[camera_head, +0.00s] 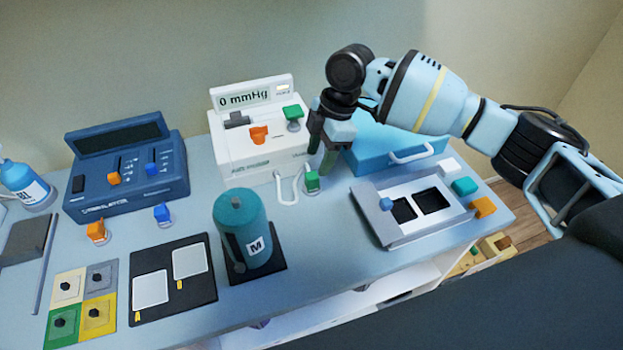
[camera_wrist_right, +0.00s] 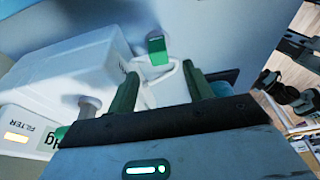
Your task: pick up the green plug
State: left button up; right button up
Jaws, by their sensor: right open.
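A small green plug (camera_head: 312,182) stands on the table in front of the white pressure device, beside a white looped tube. In the right wrist view the green plug (camera_wrist_right: 157,46) is just beyond the fingertips, roughly between their lines. My right gripper (camera_head: 325,160) is open and empty, pointing down just above and right of the plug. Its two dark green fingers (camera_wrist_right: 163,80) are apart in the wrist view. A second green piece (camera_head: 293,112) sits on top of the white device. My left gripper is not in view.
The white device (camera_head: 246,150) reading "0 mmHg" stands close left of my right gripper. A blue case (camera_head: 375,150) is close on its right. A teal cylinder marked M (camera_head: 240,225) stands in front left. A grey panel with dark openings (camera_head: 377,228) lies to the right.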

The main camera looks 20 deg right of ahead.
aim_at(312, 175)
jog(key=shift+x, duration=2.6)
jog(key=shift+w, duration=0.1)
jog(key=c, duration=0.9)
